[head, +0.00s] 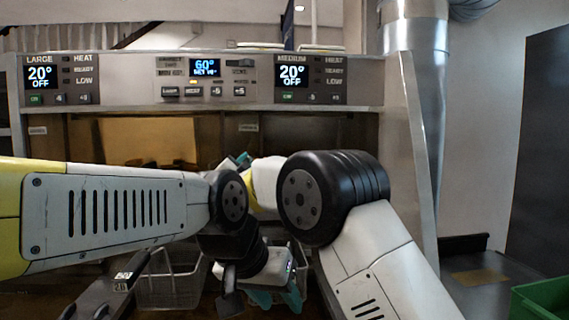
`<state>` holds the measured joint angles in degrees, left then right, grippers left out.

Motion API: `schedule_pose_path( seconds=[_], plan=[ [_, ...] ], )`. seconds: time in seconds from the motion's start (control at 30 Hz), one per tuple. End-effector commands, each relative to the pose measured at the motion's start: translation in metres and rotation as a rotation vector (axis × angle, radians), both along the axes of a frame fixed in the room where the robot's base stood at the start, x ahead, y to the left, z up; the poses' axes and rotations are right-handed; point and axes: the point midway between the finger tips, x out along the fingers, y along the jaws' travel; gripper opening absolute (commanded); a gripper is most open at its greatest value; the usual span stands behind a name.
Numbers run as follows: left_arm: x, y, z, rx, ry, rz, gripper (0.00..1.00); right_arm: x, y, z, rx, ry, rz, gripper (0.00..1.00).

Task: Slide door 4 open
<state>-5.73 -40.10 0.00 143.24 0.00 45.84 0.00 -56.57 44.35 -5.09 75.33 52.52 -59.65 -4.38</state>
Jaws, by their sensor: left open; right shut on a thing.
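A row of dark door panels (340,141) lies below the control panel. No number 4 is readable, so I cannot tell for certain which panel is door 4. A lit, amber-brown section (150,140) shows at the left of the row. My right gripper (240,160) is at the front of the panels with its teal fingertips mostly hidden behind my arms. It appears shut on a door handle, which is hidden. My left gripper (275,297) is lower and nearer, pointing down, open, with teal fingers by the baskets and apart from the doors.
A wire fry basket (170,280) stands below my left arm, with a black labelled handle (112,290) at its left. The control panel (205,85) with lit displays runs above the doors. A steel duct (425,130) stands right. A green crate (540,299) is at lower right.

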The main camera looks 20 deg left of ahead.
Motion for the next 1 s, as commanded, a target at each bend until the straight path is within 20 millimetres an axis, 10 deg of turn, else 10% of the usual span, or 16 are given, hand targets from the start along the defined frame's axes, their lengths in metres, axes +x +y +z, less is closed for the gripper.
schedule_pose_path(
  seconds=[0.7, 0.73, 0.8, 1.0],
  plan=[
    [0.0, 0.0, 0.0, 0.0, 0.0, 0.0, 0.43, -0.01, 0.025, -0.002, -0.003, 0.002, 0.001, 0.0],
    [0.0, 0.0, 0.0, 0.0, 0.0, 0.0, 0.43, -0.01, 0.025, -0.002, -0.003, 0.002, 0.001, 0.28],
    [0.0, 0.0, 0.0, 0.0, 0.0, 0.0, 0.43, -0.01, 0.025, -0.002, -0.003, 0.002, 0.001, 0.42],
    [0.0, 0.0, 0.0, 0.0, 0.0, 0.0, 0.43, -0.01, 0.024, -0.001, -0.001, 0.001, 0.0, 0.46]
  ],
)
